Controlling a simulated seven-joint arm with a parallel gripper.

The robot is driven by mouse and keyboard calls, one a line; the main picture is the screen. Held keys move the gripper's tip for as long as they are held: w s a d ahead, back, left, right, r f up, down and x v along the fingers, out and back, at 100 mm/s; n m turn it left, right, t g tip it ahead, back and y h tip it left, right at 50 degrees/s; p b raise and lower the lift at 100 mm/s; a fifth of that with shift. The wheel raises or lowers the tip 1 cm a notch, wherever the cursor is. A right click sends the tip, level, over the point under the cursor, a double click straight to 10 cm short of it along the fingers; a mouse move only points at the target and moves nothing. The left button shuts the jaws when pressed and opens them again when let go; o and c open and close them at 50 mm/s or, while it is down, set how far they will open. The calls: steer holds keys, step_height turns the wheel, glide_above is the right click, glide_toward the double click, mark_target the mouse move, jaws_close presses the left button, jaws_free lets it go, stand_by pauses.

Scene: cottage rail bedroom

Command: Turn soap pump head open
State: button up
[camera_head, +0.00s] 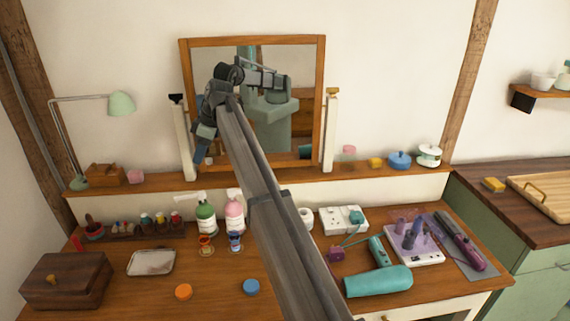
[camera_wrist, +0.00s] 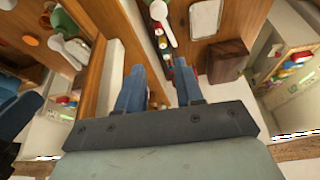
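A green soap bottle (camera_head: 206,219) and a pink bottle (camera_head: 235,218) stand upright side by side on the desk, each with a white pump top. The green bottle's spout (camera_head: 187,198) points left. My gripper (camera_head: 201,155) hangs fingers down in front of the mirror's left side, above the shelf and clear of both bottles. In the wrist view its two blue fingers (camera_wrist: 158,76) are spread apart with nothing between them. A white spouted pump head (camera_wrist: 158,12) shows beyond the fingertips at the top edge. I cannot tell whether either head is turned open.
A framed mirror (camera_head: 313,105) stands on the shelf (camera_head: 120,183) behind the bottles. Small bottles in a rack (camera_head: 140,231) stand left of them, with a tray (camera_head: 151,262) and wooden box (camera_head: 67,282). My arm crosses right of the pink bottle.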

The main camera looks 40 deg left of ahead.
steer(key=shift+w+d+f+m+t+y, duration=0.25)
steer(key=shift+w+d+f+m, duration=0.9)
steer(key=shift+w+d, duration=2)
steer(key=shift+w+d+f+m+t, duration=0.6)
steer(key=shift+w+d+f, duration=1.3)
steer(key=shift+w, duration=2.15)
steer(key=shift+w+d+f+m+t+y, duration=0.2)
steer(key=shift+w+d+f+m, duration=0.8)
steer(key=shift+w+d, duration=2.3)
steer(key=shift+w+a, duration=0.3)
steer(key=shift+w, duration=0.05)
